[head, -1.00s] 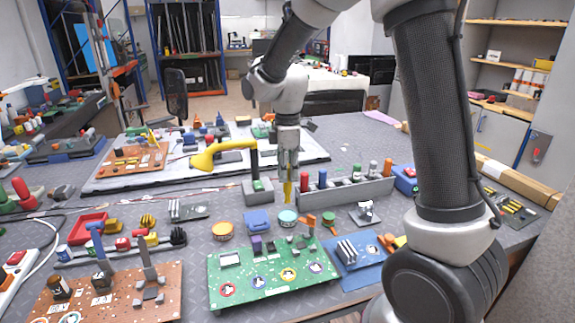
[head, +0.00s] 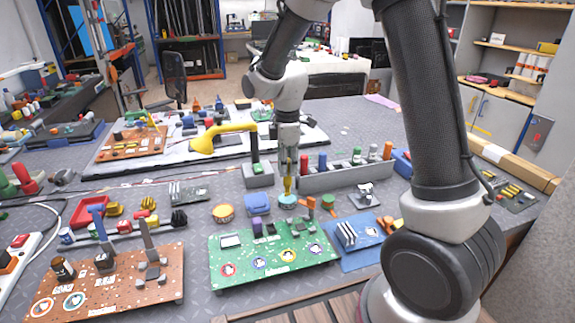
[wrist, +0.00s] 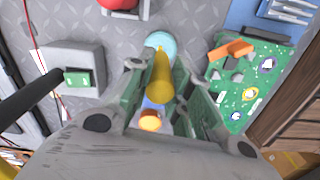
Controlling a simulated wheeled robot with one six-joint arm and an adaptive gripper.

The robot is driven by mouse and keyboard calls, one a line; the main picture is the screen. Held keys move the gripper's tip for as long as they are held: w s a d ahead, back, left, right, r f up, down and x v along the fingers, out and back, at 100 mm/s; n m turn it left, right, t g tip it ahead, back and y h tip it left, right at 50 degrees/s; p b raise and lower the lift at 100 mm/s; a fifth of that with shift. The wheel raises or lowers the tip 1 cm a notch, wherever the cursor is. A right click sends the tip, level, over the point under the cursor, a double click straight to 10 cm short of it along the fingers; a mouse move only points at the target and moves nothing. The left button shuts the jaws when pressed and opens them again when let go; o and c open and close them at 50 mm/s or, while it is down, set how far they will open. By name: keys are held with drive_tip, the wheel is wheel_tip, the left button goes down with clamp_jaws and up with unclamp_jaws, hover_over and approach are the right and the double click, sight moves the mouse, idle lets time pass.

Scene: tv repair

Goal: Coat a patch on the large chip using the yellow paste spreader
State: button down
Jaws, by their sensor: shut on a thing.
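My gripper (head: 288,168) is shut on the yellow paste spreader (head: 287,186), which points down. In the wrist view the spreader (wrist: 161,80) sits between the fingers, its tip over or at the teal round tin (wrist: 160,43). In the head view the same tin (head: 287,201) is right under the tip; I cannot tell whether they touch. The green circuit board (head: 290,262) lies in front of the tin. It carries a pale rectangular part (head: 230,241), dark and purple blocks and several round marks. I cannot tell for sure which part is the large chip.
A blue board (head: 355,245) with a finned part lies to the right, a brown board (head: 110,285) to the left.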

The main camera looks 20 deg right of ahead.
drive_tip(key=shift+f, duration=0.55)
idle(1.4)
drive_tip(key=shift+r, duration=3.55)
